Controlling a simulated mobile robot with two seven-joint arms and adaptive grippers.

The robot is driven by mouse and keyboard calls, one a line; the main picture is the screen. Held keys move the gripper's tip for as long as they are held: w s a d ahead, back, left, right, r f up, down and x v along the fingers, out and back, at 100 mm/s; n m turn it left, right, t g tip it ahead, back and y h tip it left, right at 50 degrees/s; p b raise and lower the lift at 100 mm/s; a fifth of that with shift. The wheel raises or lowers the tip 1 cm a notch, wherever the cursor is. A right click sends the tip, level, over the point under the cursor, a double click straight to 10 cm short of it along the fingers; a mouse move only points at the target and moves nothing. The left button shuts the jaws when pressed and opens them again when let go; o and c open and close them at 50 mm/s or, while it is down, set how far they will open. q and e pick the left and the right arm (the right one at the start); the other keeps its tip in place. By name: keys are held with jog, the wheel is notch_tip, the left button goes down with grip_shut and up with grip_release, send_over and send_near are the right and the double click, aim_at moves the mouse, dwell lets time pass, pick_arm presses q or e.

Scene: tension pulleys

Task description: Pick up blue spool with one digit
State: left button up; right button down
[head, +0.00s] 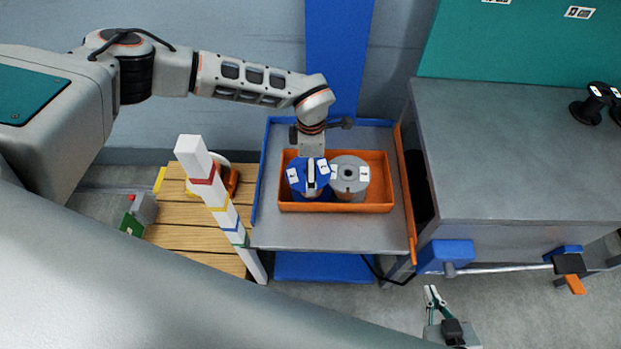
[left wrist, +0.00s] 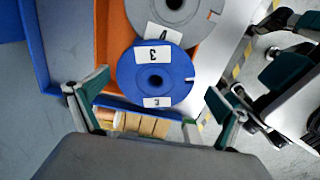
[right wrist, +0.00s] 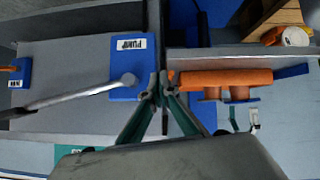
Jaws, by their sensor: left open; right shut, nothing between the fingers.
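The blue spool (head: 297,180) stands in the orange bin, next to a grey spool (head: 350,175). In the left wrist view the blue spool (left wrist: 178,80) shows its round top, a dark centre hole and a white label reading 3, plus a second white label at its lower rim. The grey spool (left wrist: 160,12) is partly cut off there. My left gripper (head: 311,172) is above the blue spool, pointing down and hiding part of it. Its fingers (left wrist: 150,95) are wide apart on either side of the spool, empty. My right gripper (head: 432,292) is shut and empty, away to the lower right.
The orange bin (head: 380,204) sits on a grey cart (head: 330,233) with a blue edge. A striped post (head: 222,203) and a wooden pallet (head: 205,240) stand left. A grey workbench (head: 510,140) with a blue block (head: 445,254) and metal rod (head: 510,268) stands right.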

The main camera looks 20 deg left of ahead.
pick_arm(q)
jog(key=f, duration=0.3)
jog(key=f+b, duration=0.1)
jog(key=f, duration=0.1)
jog(key=shift+w+a+f, duration=0.15)
jog(key=shift+w+a, duration=0.05)
jog(key=shift+w, duration=0.05)
jog(key=shift+c, duration=0.4)
jog(key=c, duration=1.4)
jog(key=shift+r, duration=0.25)
